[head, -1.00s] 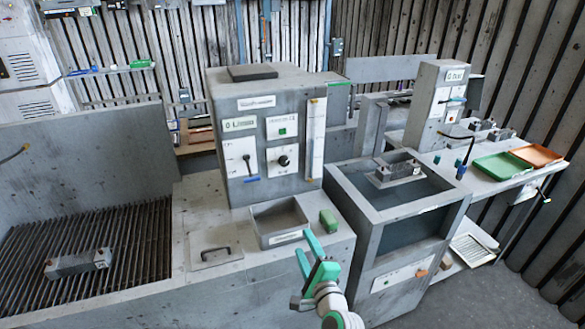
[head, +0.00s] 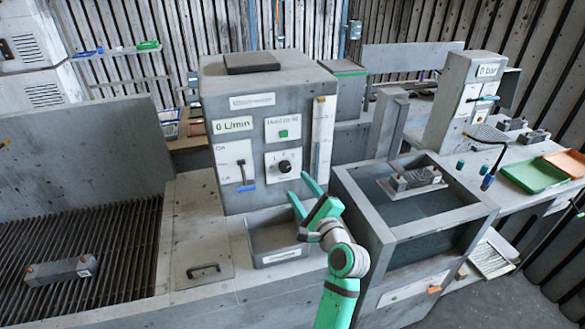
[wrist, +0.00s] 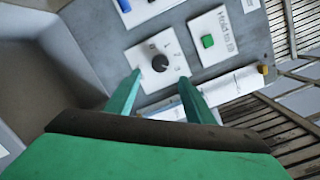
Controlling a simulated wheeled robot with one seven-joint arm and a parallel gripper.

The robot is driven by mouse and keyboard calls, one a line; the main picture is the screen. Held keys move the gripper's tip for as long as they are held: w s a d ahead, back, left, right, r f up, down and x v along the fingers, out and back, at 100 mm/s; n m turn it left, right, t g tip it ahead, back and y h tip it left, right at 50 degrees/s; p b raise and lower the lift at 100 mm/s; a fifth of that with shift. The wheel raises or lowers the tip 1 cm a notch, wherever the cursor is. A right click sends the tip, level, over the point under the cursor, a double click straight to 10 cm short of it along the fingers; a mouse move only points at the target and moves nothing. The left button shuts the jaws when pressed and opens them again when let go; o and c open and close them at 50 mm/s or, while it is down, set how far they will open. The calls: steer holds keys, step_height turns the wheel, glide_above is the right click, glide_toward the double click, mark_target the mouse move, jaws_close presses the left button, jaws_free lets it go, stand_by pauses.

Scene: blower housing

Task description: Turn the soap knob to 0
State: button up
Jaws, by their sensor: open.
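The soap knob is a small black round knob (head: 284,167) on a white plate on the front of the grey control box (head: 240,200). In the wrist view the knob (wrist: 160,63) has a light pointer mark and printed digits to its right. I cannot read its setting surely. My green gripper (head: 303,187) is open and empty, just in front of the box, below and right of the knob. In the wrist view its two fingers (wrist: 160,85) point toward the knob plate, with the knob beyond and between them, apart from both.
A blue-handled lever (head: 247,187) on an On/Off plate is left of the knob. A green button (head: 283,133) is above it, and a vertical gauge (head: 321,140) right. An open grey tray (head: 258,240) sits below. A water-filled tank (head: 400,235) stands to the right.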

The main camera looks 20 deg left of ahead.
mark_target(287, 169)
steer(key=x, duration=0.7)
steer(key=shift+w+a, duration=0.15)
steer(key=shift+w, duration=0.2)
steer(key=shift+w+a, duration=0.25)
steer(key=shift+a, duration=0.1)
steer(key=shift+c, duration=0.7)
steer(key=c, duration=0.9)
